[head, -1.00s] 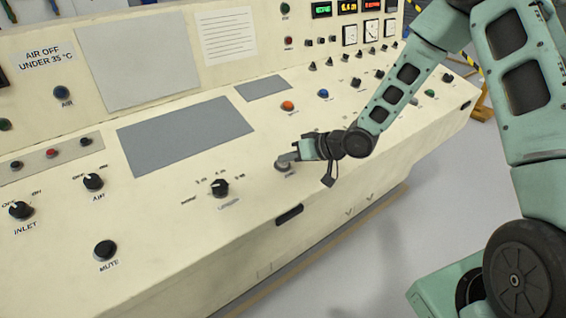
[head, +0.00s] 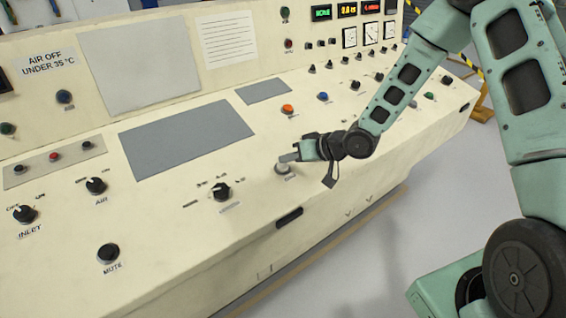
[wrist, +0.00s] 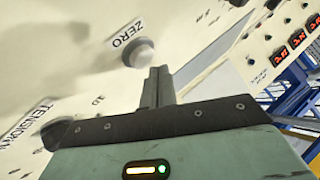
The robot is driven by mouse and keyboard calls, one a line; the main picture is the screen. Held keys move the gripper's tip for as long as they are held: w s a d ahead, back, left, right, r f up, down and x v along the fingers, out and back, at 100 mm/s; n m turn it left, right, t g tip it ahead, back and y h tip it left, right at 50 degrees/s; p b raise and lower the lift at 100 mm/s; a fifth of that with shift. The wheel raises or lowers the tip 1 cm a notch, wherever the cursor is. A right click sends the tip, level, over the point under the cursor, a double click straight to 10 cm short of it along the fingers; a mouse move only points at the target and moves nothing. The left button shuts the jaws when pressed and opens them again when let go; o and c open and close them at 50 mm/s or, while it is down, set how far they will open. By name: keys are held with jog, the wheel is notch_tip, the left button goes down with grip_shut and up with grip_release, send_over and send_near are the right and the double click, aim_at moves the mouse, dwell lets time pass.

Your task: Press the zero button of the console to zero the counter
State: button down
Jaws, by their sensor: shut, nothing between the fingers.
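The console (head: 200,238) is a long cream desk with a sloped top and an upright back panel. The zero button (wrist: 138,52) is a pale round button beside a ZERO label in the wrist view. In the head view the zero button (head: 283,170) sits near the front edge, partly hidden by my fingers. My gripper (head: 286,158) is shut and empty, with its fingertips at the button. In the wrist view my gripper (wrist: 158,70) has its tips just below and right of the button's dome; I cannot tell whether they touch it. The counter display (head: 347,10) is lit on the back panel.
A black selector knob (head: 221,191) stands left of the zero button, and a black MUTE button (head: 108,252) further left. Orange (head: 288,109) and blue (head: 323,97) buttons lie behind my gripper. Open floor (head: 400,240) runs along the console's front.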

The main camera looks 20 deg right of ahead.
jog(key=shift+r, duration=0.1)
jog(key=r+p, duration=0.2)
jog(key=s+r+p, duration=0.1)
jog(key=r+p, duration=0.1)
jog(key=shift+d+r, duration=0.2)
jog(key=shift+r, duration=0.2)
dwell(0.8)
